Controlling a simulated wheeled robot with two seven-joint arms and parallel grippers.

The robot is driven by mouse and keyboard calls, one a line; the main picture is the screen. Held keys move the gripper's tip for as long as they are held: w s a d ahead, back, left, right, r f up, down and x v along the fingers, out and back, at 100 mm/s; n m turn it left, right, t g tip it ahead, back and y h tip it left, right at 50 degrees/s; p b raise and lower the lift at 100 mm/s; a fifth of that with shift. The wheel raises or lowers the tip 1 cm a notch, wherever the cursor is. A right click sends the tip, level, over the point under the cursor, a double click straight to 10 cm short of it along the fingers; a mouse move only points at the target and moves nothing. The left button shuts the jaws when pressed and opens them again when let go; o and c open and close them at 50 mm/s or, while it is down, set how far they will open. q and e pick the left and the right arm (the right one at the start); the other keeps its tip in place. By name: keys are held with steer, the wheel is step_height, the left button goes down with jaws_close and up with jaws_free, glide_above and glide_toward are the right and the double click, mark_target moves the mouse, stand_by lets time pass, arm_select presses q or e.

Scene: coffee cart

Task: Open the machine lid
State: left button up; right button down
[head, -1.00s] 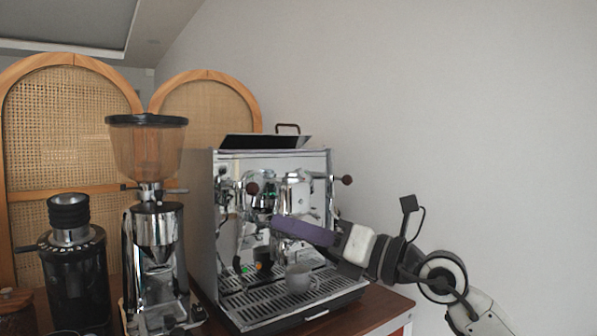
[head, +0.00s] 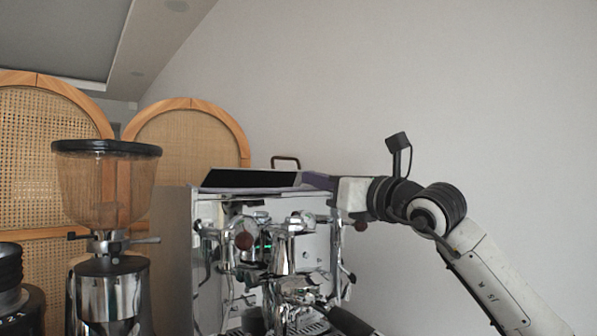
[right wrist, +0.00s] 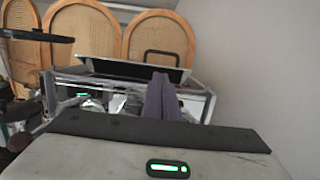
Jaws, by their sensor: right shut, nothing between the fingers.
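The espresso machine (head: 172,250) is a chrome box with steam knobs and a group head in front. Its lid (head: 250,179) is a dark panel with a light edge, slanted on top of the machine; it also shows in the right wrist view (right wrist: 120,69). A dark loop handle (head: 286,161) stands behind the panel. My right gripper (head: 316,180) has purple fingers, shut and empty, at the lid's right end near the top edge. In the right wrist view the fingers (right wrist: 160,80) overlap the panel's front edge; I cannot tell if they touch it. My left gripper is out of view.
A grinder with a tinted hopper (head: 105,190) stands left of the machine, with a black grinder (head: 12,290) farther left. Rattan screens (head: 190,130) stand behind. A plain wall (head: 450,110) is behind at right. Space above the machine is clear.

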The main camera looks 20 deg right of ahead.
mark_target(289, 173)
steer(key=p+x, duration=0.1)
steer(key=x, duration=0.3)
steer(key=shift+w+a, duration=0.1)
steer(key=shift+w, duration=0.05)
steer(key=shift+w+a+r, duration=0.1)
steer(key=shift+w+a, duration=0.05)
steer(key=shift+w, duration=0.3)
steer(key=shift+w+p, duration=0.1)
steer(key=shift+p, duration=0.45)
